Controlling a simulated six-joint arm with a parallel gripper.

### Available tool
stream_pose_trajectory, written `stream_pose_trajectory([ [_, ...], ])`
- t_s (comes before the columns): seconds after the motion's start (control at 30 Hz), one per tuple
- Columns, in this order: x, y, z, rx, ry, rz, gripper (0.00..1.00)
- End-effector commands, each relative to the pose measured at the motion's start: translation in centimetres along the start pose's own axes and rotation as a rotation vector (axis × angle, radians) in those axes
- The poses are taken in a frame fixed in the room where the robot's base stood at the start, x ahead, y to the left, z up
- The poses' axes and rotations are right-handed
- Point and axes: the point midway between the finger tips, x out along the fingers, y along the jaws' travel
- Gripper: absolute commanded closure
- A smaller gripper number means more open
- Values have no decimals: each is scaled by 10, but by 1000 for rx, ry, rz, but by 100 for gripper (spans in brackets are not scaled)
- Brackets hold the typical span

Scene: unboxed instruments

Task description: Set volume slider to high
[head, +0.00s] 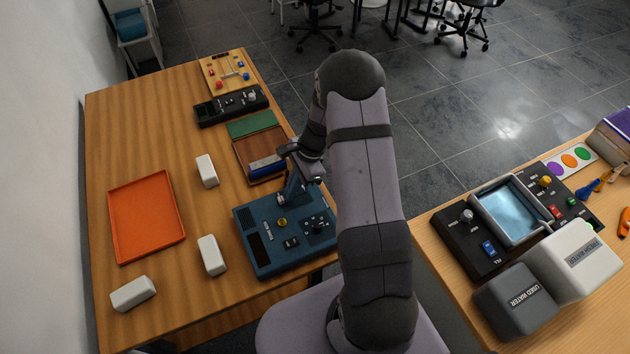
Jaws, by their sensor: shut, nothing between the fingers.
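A blue box-shaped device (262,262) lies on the left wooden table near its right edge. It has a dark speaker grille (260,250) at the left, a yellow knob (282,222), a small dark switch (291,243) and a dark panel with small controls (318,225) at the right. I cannot tell which control is the volume slider or where it is set. My gripper (290,200) is shut and empty, pointing down over the device's far part. I cannot tell whether it touches the device. My arm and wrist hide some of the device's far right side.
An orange tray (115,250) and white blocks (212,256) lie to the left. A wooden box with a green lid (250,124), a black control panel (232,106) and a wooden board (213,79) lie beyond. The right table (440,235) holds a water-basin device.

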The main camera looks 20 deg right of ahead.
Motion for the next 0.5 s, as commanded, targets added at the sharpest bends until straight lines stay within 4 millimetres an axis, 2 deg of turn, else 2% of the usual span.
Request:
stream_pose_trajectory([
  [0.17, -2, 1, -5, 2, -7, 4, 100],
  [0.37, -13, 0, -31, 4, -3, 0, 100],
  [0.43, -19, -1, -41, 3, -1, -4, 100],
  [0.5, -32, -2, -40, -2, 0, -7, 100],
])
